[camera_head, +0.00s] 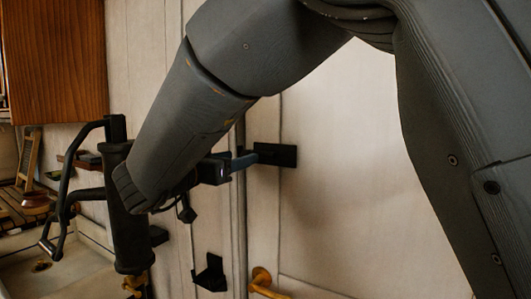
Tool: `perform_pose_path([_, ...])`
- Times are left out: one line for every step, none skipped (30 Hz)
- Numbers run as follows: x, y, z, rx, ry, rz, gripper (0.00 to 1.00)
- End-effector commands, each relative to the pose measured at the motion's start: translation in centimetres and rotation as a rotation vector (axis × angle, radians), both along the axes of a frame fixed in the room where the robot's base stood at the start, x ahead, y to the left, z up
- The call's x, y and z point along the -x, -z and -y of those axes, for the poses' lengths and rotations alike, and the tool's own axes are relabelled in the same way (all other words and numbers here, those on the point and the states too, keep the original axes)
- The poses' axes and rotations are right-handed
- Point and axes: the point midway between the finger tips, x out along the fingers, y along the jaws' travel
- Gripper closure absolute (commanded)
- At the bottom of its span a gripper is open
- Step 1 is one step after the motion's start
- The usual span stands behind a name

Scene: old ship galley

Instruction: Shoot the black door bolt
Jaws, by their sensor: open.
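The black door bolt (280,154) shows as a dark flat piece on the pale panelled door (340,190), just right of a vertical seam. My gripper (243,162) shows only in part beyond my forearm. A dark block with a small light and a blue-grey finger reach right, to the left end of the bolt. The finger overlaps or meets that end; I cannot tell if it touches. The jaws are open, and nothing is seen held between them. My forearm hides much of the area left of the bolt.
A black bracket (210,274) sits lower on the panelling, left of the seam. A brass handle (266,284) is at the bottom edge. A wooden cupboard (55,55) hangs at upper left. A pale basin (75,275) lies at lower left. The door surface right of the bolt is clear.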

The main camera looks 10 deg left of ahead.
Motion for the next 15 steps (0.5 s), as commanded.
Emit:
perform_pose_path([0.6, -0.1, -0.3, 0.001, -0.002, 0.0, 0.45])
perform_pose_path([0.9, -0.1, -0.4, 0.001, -0.002, -0.001, 0.45])
perform_pose_path([1.3, -0.1, -0.6, 0.0, -0.002, -0.001, 0.45])
perform_pose_path([1.6, -0.1, -0.7, 0.0, -0.002, -0.001, 0.45])
perform_pose_path([1.9, -0.1, -0.8, 0.0, -0.002, -0.001, 0.45])
perform_pose_path([2.3, -0.1, -1.0, 0.001, -0.001, -0.001, 0.45])
perform_pose_path([2.6, -0.1, -1.1, 0.001, -0.001, -0.001, 0.45])
perform_pose_path([2.9, -0.1, -1.2, 0.001, -0.001, -0.001, 0.45])
perform_pose_path([3.3, -0.1, -1.4, 0.001, -0.002, -0.002, 0.45])
perform_pose_path([3.6, -0.1, -1.5, 0.001, -0.002, -0.002, 0.45])
perform_pose_path([3.9, -0.1, -1.7, 0.001, -0.002, -0.002, 0.45])
perform_pose_path([4.3, -0.1, -1.8, 0.001, -0.002, 0.0, 0.45])
perform_pose_path([4.6, -0.1, -1.9, 0.001, -0.001, 0.0, 0.45])
perform_pose_path([4.9, -0.1, -2.0, 0.0, -0.002, 0.0, 0.45])
perform_pose_path([5.3, 0.0, -2.2, -0.001, -0.002, -0.001, 0.45])
